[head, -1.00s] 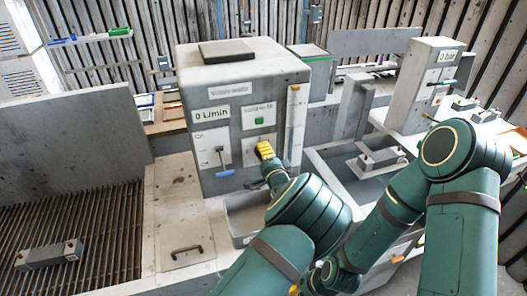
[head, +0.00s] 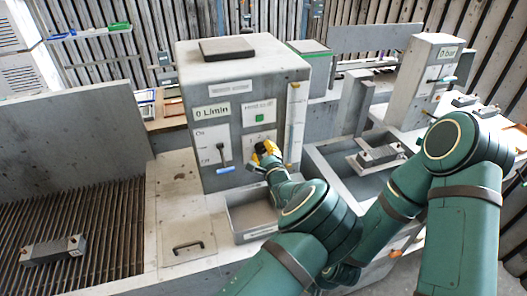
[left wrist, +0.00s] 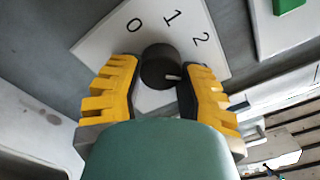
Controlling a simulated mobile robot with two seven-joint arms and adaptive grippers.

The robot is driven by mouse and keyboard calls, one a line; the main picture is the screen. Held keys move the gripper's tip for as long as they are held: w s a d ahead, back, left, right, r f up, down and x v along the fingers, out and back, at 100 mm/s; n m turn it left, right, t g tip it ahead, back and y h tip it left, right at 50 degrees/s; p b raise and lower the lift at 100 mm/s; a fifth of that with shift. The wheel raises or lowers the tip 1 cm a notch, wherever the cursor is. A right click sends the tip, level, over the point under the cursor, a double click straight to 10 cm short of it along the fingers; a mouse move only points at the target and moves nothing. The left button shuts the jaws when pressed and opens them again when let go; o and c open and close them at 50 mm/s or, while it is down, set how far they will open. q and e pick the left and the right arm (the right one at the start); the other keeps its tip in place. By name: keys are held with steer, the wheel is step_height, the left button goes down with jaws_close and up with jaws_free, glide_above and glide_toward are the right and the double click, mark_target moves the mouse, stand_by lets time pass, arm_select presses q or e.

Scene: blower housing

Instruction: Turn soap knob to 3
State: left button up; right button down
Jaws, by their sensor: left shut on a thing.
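The soap knob (left wrist: 159,66) is a dark round knob with a short white mark, on a white dial plate (left wrist: 100,44) with the numbers 0, 1 and 2 showing. The white mark is on the lower right of the knob in the left wrist view, clear of those numbers and toward the right finger. A 3 is not visible. My left gripper (left wrist: 158,85), with yellow and black fingers, is shut around the knob's sides. In the head view my left gripper (head: 264,152) is at the front of the grey control box (head: 245,75) and mostly covers the knob. My right gripper is not visible.
A blue-handled lever (head: 226,169) is just left of my left gripper, and a green button (head: 259,118) is above it. A grey open bin (head: 246,235) lies below. A sink-like basin (head: 326,160) is to the right.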

arm_select(q)
steer(key=shift+r+m, duration=0.15)
steer(key=shift+m, duration=0.25)
steer(key=o, duration=1.2)
steer(key=shift+w, duration=0.1)
steer(key=shift+c, duration=0.2)
steer(key=v, duration=1.2)
